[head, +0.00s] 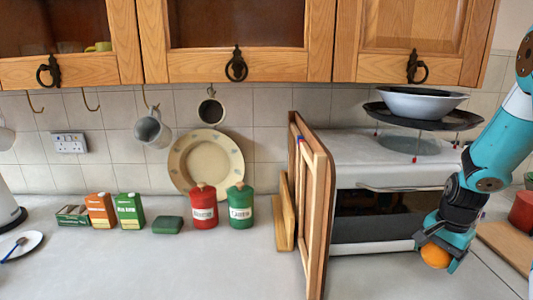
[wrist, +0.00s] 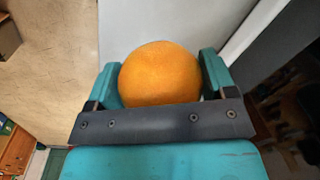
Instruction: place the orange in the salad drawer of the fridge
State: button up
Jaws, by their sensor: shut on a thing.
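The orange (head: 435,256) is held at the end of my arm, low on the right in the head view, in front of the white appliance. My gripper (head: 440,258) is teal and shut on it. In the wrist view the orange (wrist: 160,74) sits between the two teal fingers of my gripper (wrist: 160,80), with its upper part showing and its lower edge hidden behind a dark bar. I see no fridge or salad drawer that I can make out for sure.
A white oven-like appliance (head: 390,158) stands on the grey worktop (head: 130,265), with wooden boards (head: 312,210) upright at its left. Red (head: 203,208) and green canisters (head: 240,208) stand further left. A wooden board (head: 508,245) lies at the right. The front left worktop is clear.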

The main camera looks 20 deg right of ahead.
jog(key=r, duration=0.5)
jog(key=r+b, duration=0.1)
jog(key=r, duration=0.1)
jog(key=shift+s+a+r, duration=0.15)
jog(key=shift+a+r, duration=0.15)
jog(key=shift+a, duration=0.1)
jog(key=a+r+n+y+b, duration=0.1)
jog(key=a+n, duration=0.5)
jog(key=a, duration=0.6)
jog(key=s+a+r+n+y, duration=0.1)
jog(key=a+r+n, duration=0.2)
jog(key=a, duration=0.9)
jog(key=n, duration=0.3)
jog(key=shift+s+a+b, duration=0.2)
jog(key=shift+a+b, duration=0.1)
jog(key=shift+b, duration=0.1)
jog(key=shift+r, duration=0.1)
